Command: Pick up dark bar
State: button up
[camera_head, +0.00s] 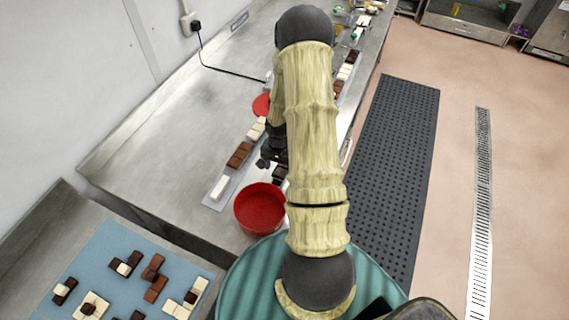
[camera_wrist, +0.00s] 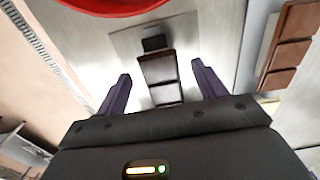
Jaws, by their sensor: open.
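The dark bar (camera_wrist: 160,70), a short segmented piece of very dark brown chocolate, lies on the metal surface in the middle of the wrist view. A small black piece (camera_wrist: 154,43) sits at its far end. My gripper (camera_wrist: 160,74) is open, with one purple-grey finger on each side of the bar and a visible gap to both. The near end of the bar runs toward the gripper body. In the head view a dark piece (camera_head: 280,174) shows beside my arm, partly hidden by it, and my gripper (camera_head: 271,158) is mostly hidden too.
A red bowl (camera_head: 259,209) stands close by at the counter's front end. A pale strip (camera_head: 215,203) bears a white bar (camera_head: 219,187) and a brown bar (camera_head: 239,155). A blue mat (camera_head: 105,240) with several chocolate pieces lies at lower left. The counter's left part is clear.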

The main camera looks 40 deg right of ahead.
aim_at(280, 171)
jog(key=shift+f, duration=0.25)
dwell(0.5)
jog(key=c, duration=1.2)
jog(key=shift+o, duration=0.2)
jog(key=shift+r, duration=0.4)
notch_tip(280, 171, up, 10)
jog(key=b, duration=0.1)
jog(key=shift+f+b, duration=0.15)
jog(key=shift+b, duration=0.25)
jog(key=shift+f, duration=0.1)
